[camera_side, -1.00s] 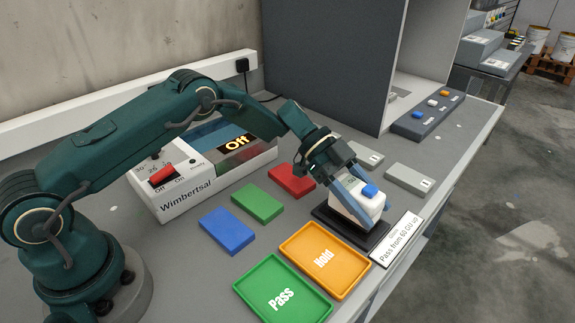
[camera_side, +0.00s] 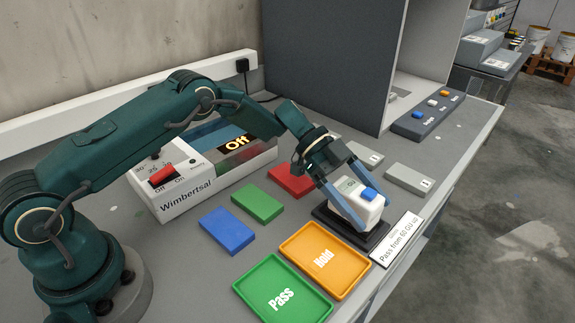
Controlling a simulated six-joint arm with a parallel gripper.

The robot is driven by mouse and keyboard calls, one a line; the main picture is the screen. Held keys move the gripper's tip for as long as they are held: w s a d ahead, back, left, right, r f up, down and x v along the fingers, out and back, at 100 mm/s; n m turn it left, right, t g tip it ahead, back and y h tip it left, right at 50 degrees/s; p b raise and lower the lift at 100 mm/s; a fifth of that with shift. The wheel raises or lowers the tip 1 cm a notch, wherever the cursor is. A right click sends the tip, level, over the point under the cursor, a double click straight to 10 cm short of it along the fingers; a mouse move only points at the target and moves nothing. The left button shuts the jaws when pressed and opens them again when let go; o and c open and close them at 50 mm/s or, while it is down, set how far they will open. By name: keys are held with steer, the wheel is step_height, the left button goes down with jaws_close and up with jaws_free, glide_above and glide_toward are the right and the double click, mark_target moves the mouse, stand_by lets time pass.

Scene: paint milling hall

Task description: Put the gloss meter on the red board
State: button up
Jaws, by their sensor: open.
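The gloss meter (camera_side: 356,205) is a white block with a small green display and a blue button on top. It sits on a black base plate (camera_side: 326,214) near the front edge of the bench. My gripper (camera_side: 351,206) is open, with its blue-grey fingers on either side of the meter. I cannot tell whether either finger touches it. The red board (camera_side: 291,180) lies flat on the bench, left of and behind the meter, and its top is bare. My gripper's wrist is close to its right end in the picture.
Green (camera_side: 257,202) and blue (camera_side: 228,230) boards lie left of the red one. An orange Hold tray (camera_side: 290,256) and a green Pass tray (camera_side: 245,287) stand in front. A label (camera_side: 397,240) and grey blocks (camera_side: 409,180) are at right; the Wimbertsal unit (camera_side: 200,195) stands behind.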

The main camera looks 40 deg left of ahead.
mark_target(349, 186)
steer(key=shift+o, duration=0.4)
steer(key=shift+v, duration=2.15)
steer(key=shift+f+h, duration=0.15)
steer(key=shift+h, duration=0.15)
steer(key=shift+x, duration=2.5)
jaws_close()
